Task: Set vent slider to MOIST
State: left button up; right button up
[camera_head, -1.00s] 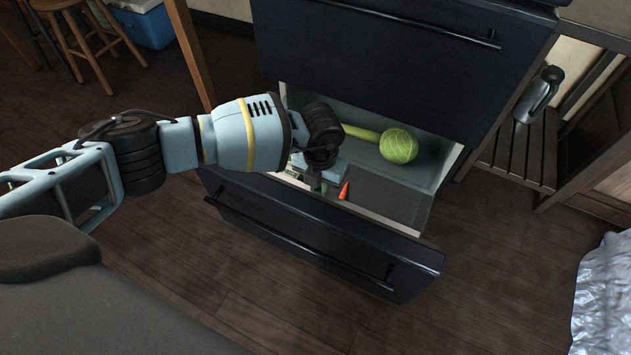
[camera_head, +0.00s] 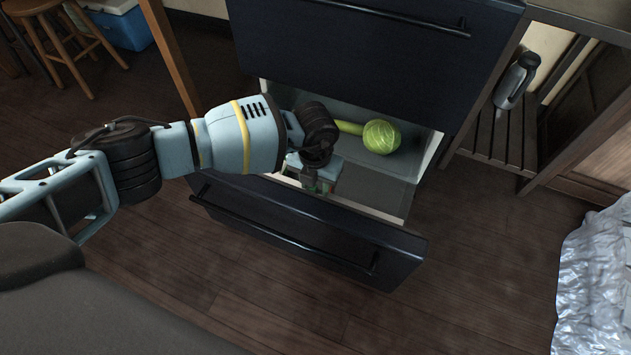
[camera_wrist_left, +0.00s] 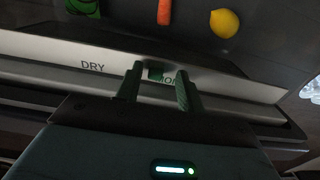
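The vent slider has a small dark-green knob (camera_wrist_left: 155,74) on the pale inner wall of the open drawer's front (camera_wrist_left: 50,52). The word DRY (camera_wrist_left: 92,67) is left of the knob in the left wrist view. A partly covered label starting "MO" (camera_wrist_left: 168,81) is at the knob's right. My left gripper (camera_wrist_left: 159,90) is open, with one finger on each side of the knob; I cannot tell if either finger touches it. In the head view the left gripper (camera_head: 316,187) reaches down at the drawer front, and the knob is hidden. My right gripper is not in view.
The drawer holds a round green vegetable (camera_head: 381,137), a carrot (camera_wrist_left: 164,12), a lemon (camera_wrist_left: 225,22) and a dark-green item (camera_wrist_left: 84,7). A closed dark drawer (camera_head: 350,50) is above. A slatted rack (camera_head: 500,140) with a grey jug (camera_head: 516,82) stands at the right.

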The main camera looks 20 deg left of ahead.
aim_at(316, 187)
pick_arm(q)
notch_tip(316, 187, up, 8)
jog(key=p, duration=0.3)
jog(key=shift+p, duration=0.35)
jog(key=shift+f, duration=0.1)
